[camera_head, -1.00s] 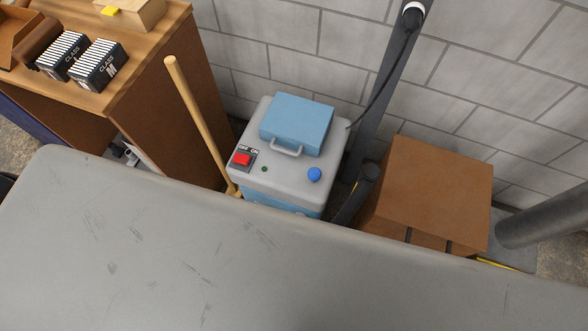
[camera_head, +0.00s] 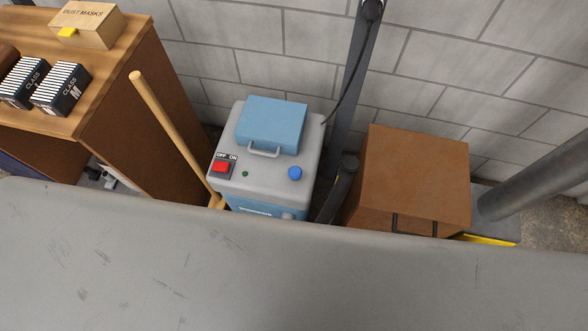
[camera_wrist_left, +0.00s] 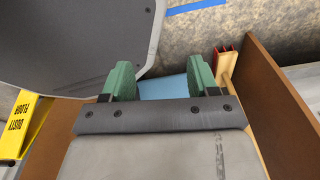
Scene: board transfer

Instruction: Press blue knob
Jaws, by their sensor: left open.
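The blue knob (camera_head: 295,173) is a small round button on the grey top of a machine (camera_head: 268,178), at the front right of that top. A red OFF/ON switch (camera_head: 221,167) and a small green light (camera_head: 245,174) sit to its left. A light blue case-like block with a handle (camera_head: 270,125) is behind it. My left gripper (camera_wrist_left: 160,80) shows in the left wrist view with two green fingers apart and nothing held between them. A light blue surface (camera_wrist_left: 163,88) shows beyond the fingers. The knob is not visible there. Neither gripper shows in the head view.
A large grey surface (camera_head: 300,285) fills the front. A wooden handle (camera_head: 170,130) leans left of the machine, beside a brown cabinet (camera_head: 150,150). A brown box (camera_head: 415,180) and dark pole (camera_head: 352,80) stand right. A yellow sign (camera_wrist_left: 35,122) shows in the left wrist view.

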